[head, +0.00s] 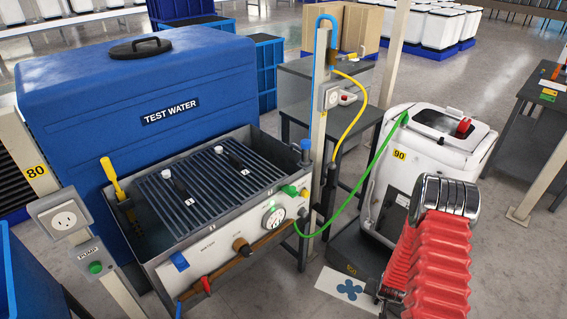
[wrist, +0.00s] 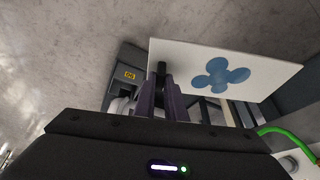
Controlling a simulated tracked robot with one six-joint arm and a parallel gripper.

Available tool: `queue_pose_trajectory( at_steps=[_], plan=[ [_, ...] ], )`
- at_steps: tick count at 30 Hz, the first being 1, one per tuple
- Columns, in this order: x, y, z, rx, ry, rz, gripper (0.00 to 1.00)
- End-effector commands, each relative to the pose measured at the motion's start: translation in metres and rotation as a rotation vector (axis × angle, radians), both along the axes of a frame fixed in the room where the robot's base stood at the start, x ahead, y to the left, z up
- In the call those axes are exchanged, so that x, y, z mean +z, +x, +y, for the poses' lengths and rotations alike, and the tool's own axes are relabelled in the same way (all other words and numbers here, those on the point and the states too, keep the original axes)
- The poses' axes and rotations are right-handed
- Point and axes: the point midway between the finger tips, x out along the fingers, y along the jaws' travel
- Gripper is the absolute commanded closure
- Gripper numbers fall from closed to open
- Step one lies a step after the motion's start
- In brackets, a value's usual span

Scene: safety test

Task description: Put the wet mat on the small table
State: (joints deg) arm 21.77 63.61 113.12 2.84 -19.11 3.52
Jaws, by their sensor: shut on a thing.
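The mat is a thin white sheet with a blue four-lobed mark, and it is the one thing here that fits the wet mat (wrist: 270,75). It also shows in the head view (head: 331,281), low in front of the white machine. My gripper (wrist: 162,78) is shut on the mat's edge at the left in the wrist view. A small grey table (head: 300,68) stands behind the post. A dark table (head: 541,88) with small items stands at the right edge; I cannot tell which is the small table.
A white machine (head: 400,165) stands beside my arm on a dark base. A green hose (head: 376,160) runs from it to the grey sink bench (head: 165,265). A post (head: 318,120) carries a yellow cable. A big blue water tank (head: 60,110) stands left.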

Motion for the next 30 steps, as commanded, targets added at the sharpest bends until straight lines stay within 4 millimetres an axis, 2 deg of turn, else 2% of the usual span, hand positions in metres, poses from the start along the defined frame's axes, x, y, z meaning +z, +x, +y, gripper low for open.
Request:
queue_pose_trajectory(
  at_steps=[1, 6, 15, 30],
  plan=[
    [0.013, 0.009, 0.004, 0.015, -0.001, -0.005, 1.0],
    [0.05, 0.031, 0.019, 0.064, -0.001, -0.006, 1.0],
    [0.118, 0.06, 0.051, 0.151, -0.002, -0.006, 1.0],
    [0.233, 0.082, 0.112, 0.29, -0.009, -0.005, 1.0]
  ],
)
